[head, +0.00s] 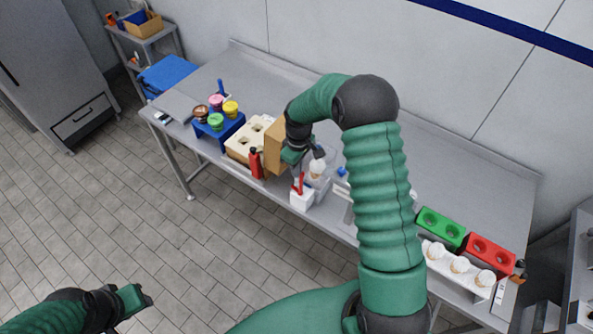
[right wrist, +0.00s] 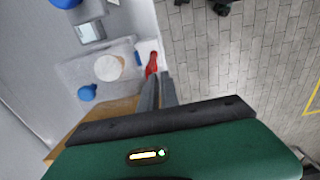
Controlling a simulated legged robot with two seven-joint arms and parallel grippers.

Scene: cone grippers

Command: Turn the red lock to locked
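The red lock looks like a red upright lever (head: 298,184) on a small white box (head: 301,199) at the table's front edge. The red lever also shows in the right wrist view (right wrist: 152,63), just beyond the fingertips. My right gripper (head: 318,151) is above and behind the lever, apart from it in the head view. In the right wrist view its two fingers (right wrist: 160,76) lie close together with nothing visible between them. My left gripper (head: 146,297) hangs over the floor at lower left, away from the table; its finger gap is unclear.
A cone in a clear holder (head: 317,168) stands close behind the white box. A red bottle (head: 256,163), a brown box (head: 278,148) and a cream tray (head: 240,152) stand to the left. My right arm hides part of the table's middle. Green (head: 440,226) and red (head: 490,252) blocks stand at right.

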